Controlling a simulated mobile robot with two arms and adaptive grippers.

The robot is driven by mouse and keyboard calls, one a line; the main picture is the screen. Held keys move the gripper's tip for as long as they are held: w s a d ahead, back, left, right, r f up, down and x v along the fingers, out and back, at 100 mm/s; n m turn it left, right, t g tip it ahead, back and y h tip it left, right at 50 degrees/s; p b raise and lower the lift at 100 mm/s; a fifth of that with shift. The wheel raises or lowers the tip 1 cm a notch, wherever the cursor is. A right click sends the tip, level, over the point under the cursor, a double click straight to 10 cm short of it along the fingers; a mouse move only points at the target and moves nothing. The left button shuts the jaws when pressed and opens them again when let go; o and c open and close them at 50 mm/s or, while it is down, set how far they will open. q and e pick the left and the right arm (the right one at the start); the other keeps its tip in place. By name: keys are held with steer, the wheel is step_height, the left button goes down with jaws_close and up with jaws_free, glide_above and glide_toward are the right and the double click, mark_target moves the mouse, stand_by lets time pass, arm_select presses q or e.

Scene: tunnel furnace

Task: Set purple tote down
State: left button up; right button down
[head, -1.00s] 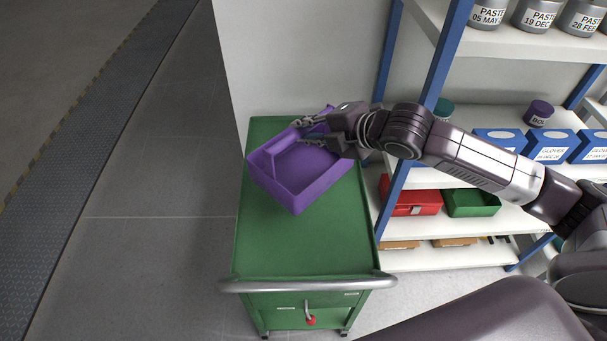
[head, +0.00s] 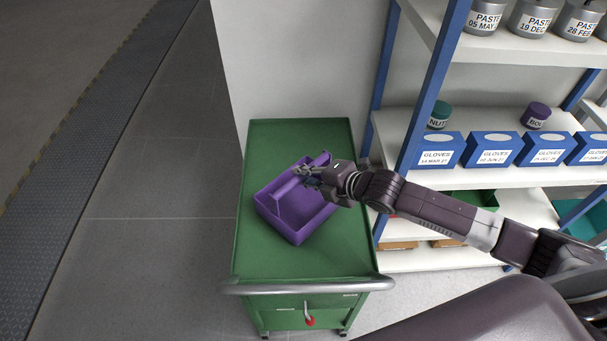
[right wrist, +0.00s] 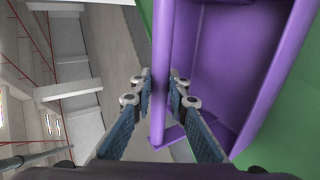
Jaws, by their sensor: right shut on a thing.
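The purple tote (head: 299,235) is an open box with a raised handle bar, on or just above the green top of a cart (head: 270,265). Whether its base touches the cart top is hard to tell. My right gripper (head: 302,176) reaches in from the right and is shut on the tote's handle. In the right wrist view the fingers (right wrist: 161,90) clasp the purple handle (right wrist: 161,50) from both sides, with the tote's compartment (right wrist: 222,70) to the right. My left gripper is not in view.
A shelf unit with blue posts (head: 431,85) stands right of the cart, holding glove boxes (head: 437,151), jars and bins. The cart's grey push handle (head: 308,286) is at the near edge. The cart top is clear behind and in front of the tote.

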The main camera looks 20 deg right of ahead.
steer(key=shift+r, duration=0.1)
steer(key=c, duration=2.3)
jaws_free()
steer(key=shift+f, duration=0.2)
steer(key=o, duration=0.4)
steer(key=shift+r, duration=0.2)
steer(key=shift+b+v, duration=1)
steer(key=shift+v, duration=5)
steer(key=shift+f, duration=0.1)
